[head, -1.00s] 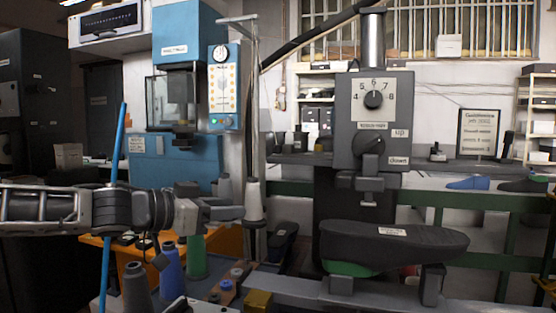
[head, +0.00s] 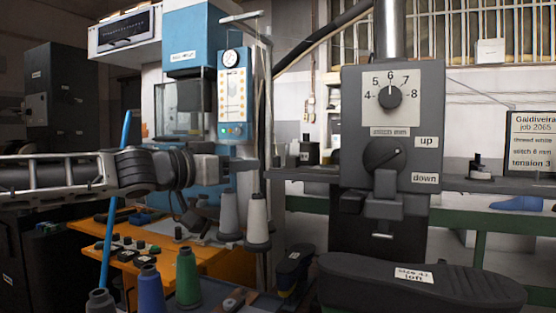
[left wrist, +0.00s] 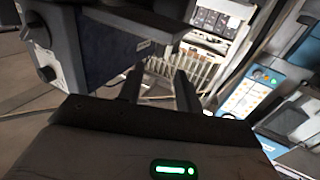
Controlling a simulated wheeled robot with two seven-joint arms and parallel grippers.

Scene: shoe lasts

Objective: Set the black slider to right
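I cannot tell for certain which part is the black slider. A black upright knob (head: 478,168) sits on the dark horizontal ledge to the right of the grey machine head. Several small black parts (head: 125,242) lie on the orange bench at left. My left gripper (head: 245,164) reaches in from the left, in front of the blue machine and left of the grey head, touching nothing that I can see. In the left wrist view its two dark fingers (left wrist: 160,90) stand apart with nothing between them. My right gripper is not in view.
The grey machine head (head: 392,125) has two dials, marked 4 to 8 and up/down. A black shoe last (head: 460,285) lies below it. Thread cones (head: 187,278) and a slanted blue rod (head: 117,185) stand at left.

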